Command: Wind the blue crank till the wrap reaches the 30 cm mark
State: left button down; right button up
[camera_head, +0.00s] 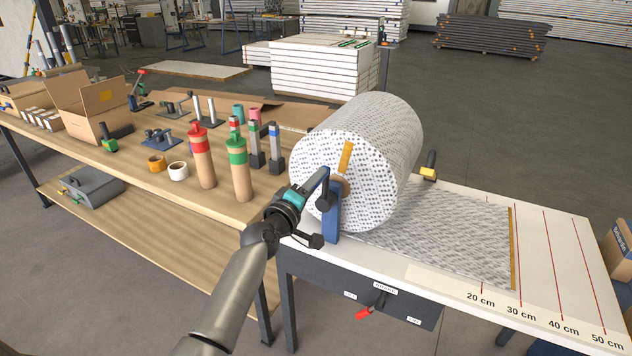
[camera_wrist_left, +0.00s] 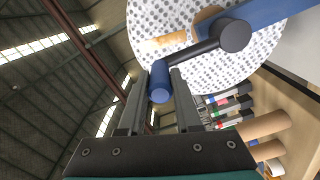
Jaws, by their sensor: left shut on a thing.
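The big roll of white, dotted wrap (camera_head: 385,140) sits in a blue bracket (camera_head: 331,228) at the left end of the white table. A sheet of wrap (camera_head: 450,240) runs from it to the right, ending in an orange edge strip (camera_head: 512,250). The strip lies at or very close to the 30 cm line; the 30 cm label (camera_head: 520,309) is just below it. My left gripper (camera_head: 308,188) is shut on the blue crank handle (camera_wrist_left: 160,82), which sits between its fingers. The dark crank arm (camera_wrist_left: 205,48) joins the handle to the hub. My right gripper is out of view.
A wooden bench (camera_head: 110,130) with bottles, tape rolls and boxes stands at the left. A small red lever (camera_head: 370,308) is on the table's front panel. A cardboard box (camera_head: 620,245) is at the right edge. The table is bare beyond the strip.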

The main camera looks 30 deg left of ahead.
pick_arm(q)
jog(key=c, duration=1)
grip_release()
jog(key=shift+a+r, duration=0.2)
jog(key=o, duration=0.4)
jog(key=shift+d+f, duration=0.15)
jog(key=shift+s, duration=0.1)
jog(key=s, duration=1.5)
